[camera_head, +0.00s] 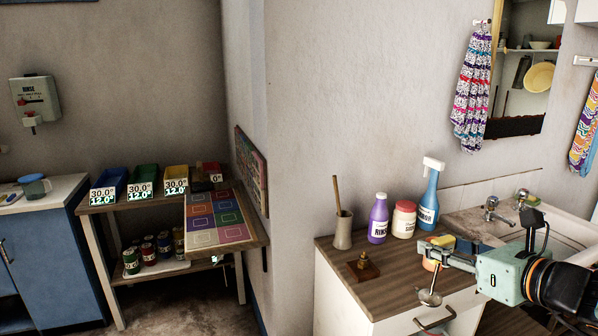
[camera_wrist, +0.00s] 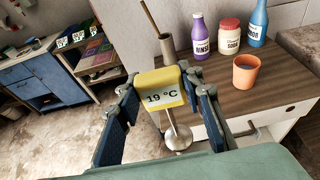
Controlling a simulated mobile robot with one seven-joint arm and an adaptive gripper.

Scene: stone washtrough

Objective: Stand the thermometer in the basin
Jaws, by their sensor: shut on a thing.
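The thermometer has a yellow head (camera_wrist: 161,88) reading 19 °C and a metal stem with a round metal disc (camera_wrist: 177,136) at its lower end. In the head view its yellow top (camera_head: 443,241) and disc (camera_head: 430,298) show above and below my gripper (camera_head: 440,254). My gripper (camera_wrist: 166,92) is shut on the yellow head and holds the thermometer roughly upright in front of the wooden counter. The pale basin (camera_head: 567,226) is at the right of the head view, partly hidden by my arm. The basin's inside is mostly hidden.
Taps (camera_head: 494,211) rise behind the basin.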

